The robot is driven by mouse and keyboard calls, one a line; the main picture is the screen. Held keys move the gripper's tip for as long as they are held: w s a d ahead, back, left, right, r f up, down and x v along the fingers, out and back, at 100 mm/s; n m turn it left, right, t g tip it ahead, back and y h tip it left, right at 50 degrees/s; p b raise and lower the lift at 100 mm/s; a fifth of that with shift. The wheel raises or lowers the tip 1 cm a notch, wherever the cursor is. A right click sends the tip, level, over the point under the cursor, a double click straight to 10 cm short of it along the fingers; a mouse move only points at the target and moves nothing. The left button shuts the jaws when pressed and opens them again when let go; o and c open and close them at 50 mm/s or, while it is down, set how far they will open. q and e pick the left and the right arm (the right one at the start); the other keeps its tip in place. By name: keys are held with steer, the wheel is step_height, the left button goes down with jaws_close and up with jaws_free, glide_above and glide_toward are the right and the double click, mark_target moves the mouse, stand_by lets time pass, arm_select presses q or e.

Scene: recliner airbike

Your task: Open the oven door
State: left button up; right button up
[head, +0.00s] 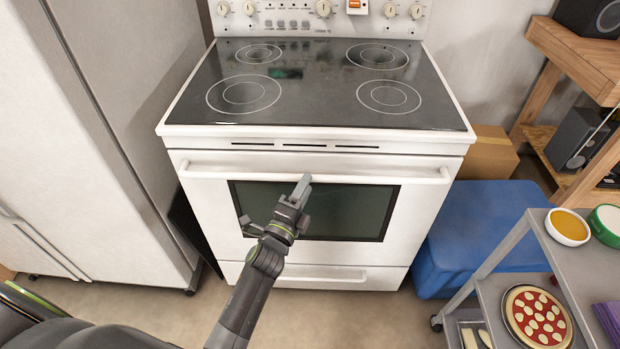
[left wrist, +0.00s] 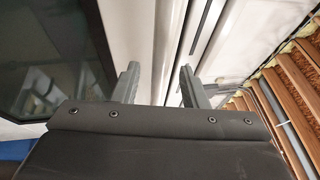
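The white oven (head: 318,160) stands ahead with its door (head: 215,210) shut. The door has a dark window (head: 345,212) and a long horizontal white handle (head: 235,173) along its top. My left gripper (head: 302,184) is at the middle of the handle, its fingers overlapping it in the head view. In the left wrist view, the two fingers of the left gripper (left wrist: 159,80) are spread apart, with the white handle (left wrist: 165,40) showing between them. I cannot tell whether they touch it. The window (left wrist: 45,55) is at left there. My right gripper is not in view.
A white fridge (head: 100,120) stands close on the left. A blue box (head: 475,230) and a cart (head: 510,270) with a pizza (head: 538,316) and bowls are on the right. Bare floor (head: 375,318) lies in front of the oven.

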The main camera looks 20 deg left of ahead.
arm_select(q)
steer(key=shift+x, duration=1.8)
steer(key=shift+c, duration=0.4)
jaws_close()
